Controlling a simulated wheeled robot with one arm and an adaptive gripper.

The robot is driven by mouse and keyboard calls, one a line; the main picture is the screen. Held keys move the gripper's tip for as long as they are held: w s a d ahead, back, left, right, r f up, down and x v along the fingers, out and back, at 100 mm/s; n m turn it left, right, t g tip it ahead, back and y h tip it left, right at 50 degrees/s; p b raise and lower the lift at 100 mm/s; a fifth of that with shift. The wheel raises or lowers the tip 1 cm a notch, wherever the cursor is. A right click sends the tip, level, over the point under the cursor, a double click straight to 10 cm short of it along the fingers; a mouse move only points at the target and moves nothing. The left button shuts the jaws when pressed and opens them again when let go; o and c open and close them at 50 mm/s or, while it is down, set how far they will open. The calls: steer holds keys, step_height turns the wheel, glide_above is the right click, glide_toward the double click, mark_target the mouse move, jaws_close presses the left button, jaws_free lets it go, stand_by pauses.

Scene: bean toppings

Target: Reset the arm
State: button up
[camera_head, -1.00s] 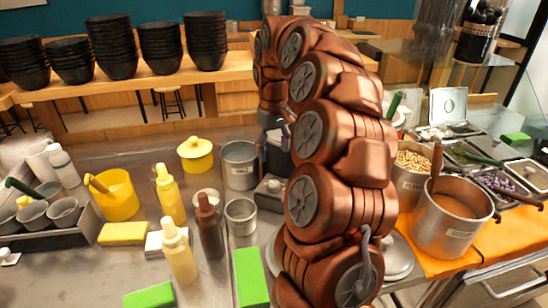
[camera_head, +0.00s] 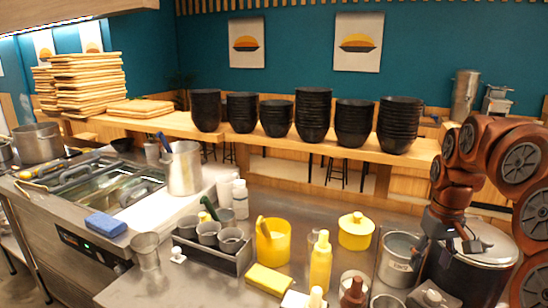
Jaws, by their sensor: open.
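My copper-coloured arm (camera_head: 520,165) is bent at the right edge of the head view, arching up and then down to the wrist. My gripper (camera_head: 447,242) is dark and points downward at the end of the arm. It looks open, and I see nothing held in it. It is in front of or above a large dark pot (camera_head: 470,275) with a metal lid; the gap between them cannot be told. The lower arm is cut off by the picture edge.
A metal pot (camera_head: 399,262) stands left of the gripper, near a yellow lidded pot (camera_head: 355,232) and a yellow bottle (camera_head: 320,264). Stacked black bowls (camera_head: 313,115) line the wooden counter behind. The steel counter (camera_head: 200,283) has some bare room in front.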

steer(key=s+a+f+n, duration=0.1)
steer(key=s+a, duration=1.1)
steer(key=a, duration=0.2)
steer(key=s+a+f+g, duration=0.1)
steer(key=s+a+f, duration=0.1)
steer(key=s, duration=0.6)
steer(key=s+a+f+m, duration=0.1)
steer(key=s+f, duration=0.3)
steer(key=s, duration=0.5)
steer(key=shift+a+f+g, duration=0.3)
steer(key=shift+a+g, duration=0.1)
steer(key=shift+a, duration=0.25)
